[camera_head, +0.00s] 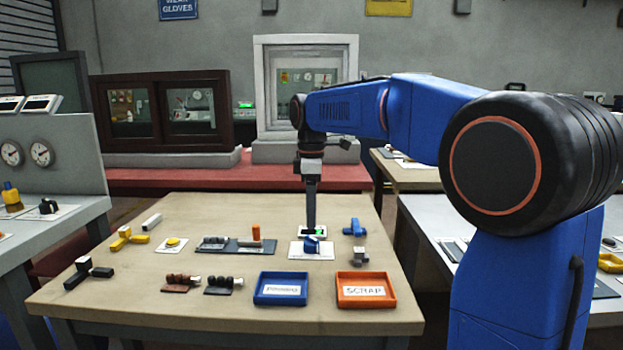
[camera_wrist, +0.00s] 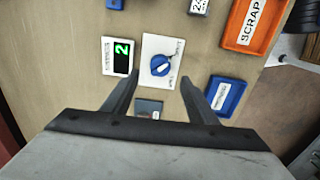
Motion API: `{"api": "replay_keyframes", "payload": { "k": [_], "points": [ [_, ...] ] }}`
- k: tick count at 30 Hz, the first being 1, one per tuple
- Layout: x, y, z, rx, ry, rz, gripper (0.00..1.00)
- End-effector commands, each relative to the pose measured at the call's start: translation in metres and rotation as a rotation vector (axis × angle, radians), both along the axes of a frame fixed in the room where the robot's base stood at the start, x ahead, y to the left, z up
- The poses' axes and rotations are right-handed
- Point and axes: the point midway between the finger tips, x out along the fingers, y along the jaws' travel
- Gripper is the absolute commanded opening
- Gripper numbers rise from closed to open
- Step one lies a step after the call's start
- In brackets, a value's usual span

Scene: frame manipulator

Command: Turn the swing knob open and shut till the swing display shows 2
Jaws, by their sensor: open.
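The swing knob is a blue knob (camera_head: 311,244) on a white plate (camera_head: 325,252) on the wooden table; it also shows in the wrist view (camera_wrist: 161,65). The knob's white pointer mark lies slanted across it in the wrist view; small lettering on the plate is too small to read. The swing display (camera_wrist: 117,56) stands beside the plate and shows a green 2. My gripper (camera_head: 311,225) points down by the knob and display. In the wrist view its fingers (camera_wrist: 160,82) are spread, with nothing between them, and the knob lies beyond their tips.
A blue tray (camera_head: 281,289) and an orange SCRAP tray (camera_head: 365,291) lie at the table's front. A dark plate with an orange handle (camera_head: 256,232) stands left of the knob. A blue part (camera_head: 354,228) and a grey part (camera_head: 359,256) lie to the right.

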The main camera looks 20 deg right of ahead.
Motion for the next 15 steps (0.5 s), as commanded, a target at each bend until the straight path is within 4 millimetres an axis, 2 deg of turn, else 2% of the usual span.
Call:
{"api": "replay_keyframes", "payload": {
  "k": [9,15],
  "points": [
    [0.001,0.0,0.062,0.001,-0.001,0.0,0.53],
    [0.001,0.0,0.087,0.0,0.0,0.0,0.53]
  ]
}}
